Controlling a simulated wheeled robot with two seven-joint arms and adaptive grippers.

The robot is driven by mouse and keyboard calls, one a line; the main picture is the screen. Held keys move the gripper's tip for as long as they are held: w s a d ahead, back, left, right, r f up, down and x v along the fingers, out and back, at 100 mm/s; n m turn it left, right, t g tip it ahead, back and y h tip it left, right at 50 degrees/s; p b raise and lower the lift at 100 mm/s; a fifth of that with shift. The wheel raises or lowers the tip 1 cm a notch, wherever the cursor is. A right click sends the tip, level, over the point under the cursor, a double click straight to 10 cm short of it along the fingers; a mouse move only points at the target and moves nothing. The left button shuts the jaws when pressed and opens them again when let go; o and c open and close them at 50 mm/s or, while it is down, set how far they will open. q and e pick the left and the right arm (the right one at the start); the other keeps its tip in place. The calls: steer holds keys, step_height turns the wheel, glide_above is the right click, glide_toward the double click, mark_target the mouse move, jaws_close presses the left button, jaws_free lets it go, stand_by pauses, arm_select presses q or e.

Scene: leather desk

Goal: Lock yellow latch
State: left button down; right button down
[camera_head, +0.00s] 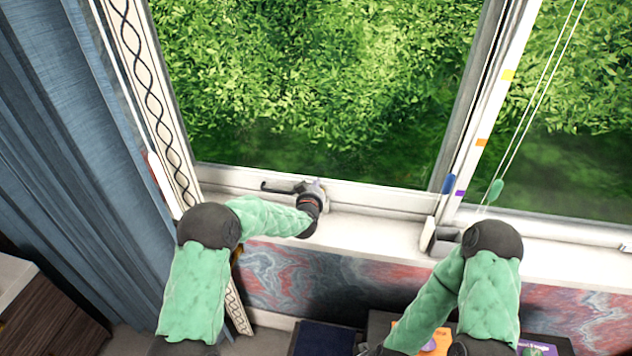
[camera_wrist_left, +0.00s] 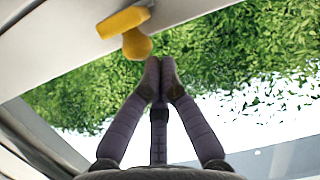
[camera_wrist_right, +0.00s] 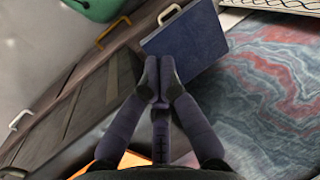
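The yellow latch (camera_wrist_left: 125,28) shows in the left wrist view, on the pale window frame at the top left. It has a flat bar and a rounded knob hanging from it. My left gripper (camera_wrist_left: 160,76) is shut and empty, its fingertips just below and right of the knob in that view, with no contact visible. In the head view my left gripper (camera_head: 317,186) is at the window's lower frame, and I cannot make out the latch there. My right gripper (camera_wrist_right: 158,82) is shut and empty, low and away from the window, over a dark blue object (camera_wrist_right: 187,45).
The white sill (camera_head: 375,232) runs below the window. A dark handle (camera_head: 280,187) is beside my left gripper. Small colored tabs (camera_head: 481,143) mark the right window post, near hanging cords (camera_head: 540,95). A blue curtain (camera_head: 75,160) hangs at the left.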

stand_by(0.3)
arm_select(q)
steer(key=shift+s+a+f+t+b, duration=0.1)
steer(key=shift+s+f+t+b, duration=0.25)
steer(key=shift+b, duration=0.95)
steer(key=shift+s+t+b, duration=0.1)
steer(key=shift+t+b, duration=0.35)
steer(key=shift+b, duration=0.85)
arm_select(e)
steer(key=shift+s+f, duration=0.1)
steer(key=shift+f, duration=2.5)
steer(key=shift+f, duration=0.15)
